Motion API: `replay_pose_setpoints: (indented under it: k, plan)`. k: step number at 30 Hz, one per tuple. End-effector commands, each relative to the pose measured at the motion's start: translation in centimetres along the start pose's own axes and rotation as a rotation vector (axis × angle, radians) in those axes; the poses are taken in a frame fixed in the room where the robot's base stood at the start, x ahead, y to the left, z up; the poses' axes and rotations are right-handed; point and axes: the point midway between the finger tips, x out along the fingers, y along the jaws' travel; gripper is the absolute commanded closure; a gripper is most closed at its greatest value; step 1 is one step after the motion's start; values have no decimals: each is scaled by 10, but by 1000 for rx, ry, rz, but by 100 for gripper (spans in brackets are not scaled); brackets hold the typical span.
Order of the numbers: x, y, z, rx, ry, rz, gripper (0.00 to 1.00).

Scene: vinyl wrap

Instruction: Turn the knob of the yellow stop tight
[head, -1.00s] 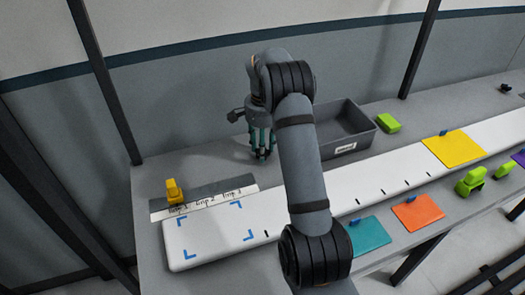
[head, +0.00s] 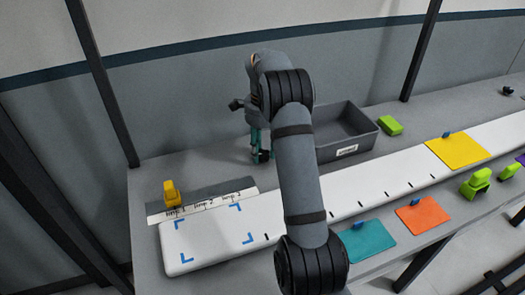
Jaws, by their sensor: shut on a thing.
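The yellow stop (head: 172,193) stands upright on the grey strip at the left end of the bench, by a white printed scale (head: 202,205). Its knob is too small to make out. My gripper (head: 262,156) points down over the bench, to the right of the stop and clear of it. Its teal fingers are close together, partly hidden behind my arm. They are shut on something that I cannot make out.
A long white board (head: 200,255) with blue corner marks runs along the bench. A grey bin (head: 345,150) and a green block (head: 390,126) stand behind it. Yellow (head: 455,152), orange (head: 420,215) and teal (head: 366,243) sheets lie right. Lime clamps (head: 476,184) sit farther right.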

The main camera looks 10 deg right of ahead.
Motion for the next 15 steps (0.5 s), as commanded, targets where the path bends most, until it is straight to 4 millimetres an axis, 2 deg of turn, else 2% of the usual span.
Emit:
replay_pose_setpoints:
  k: [14, 15]
  plan:
    - [-1, -1, 0, 17, 0, -2, 89]
    - [-1, -1, 0, 17, 0, -2, 62]
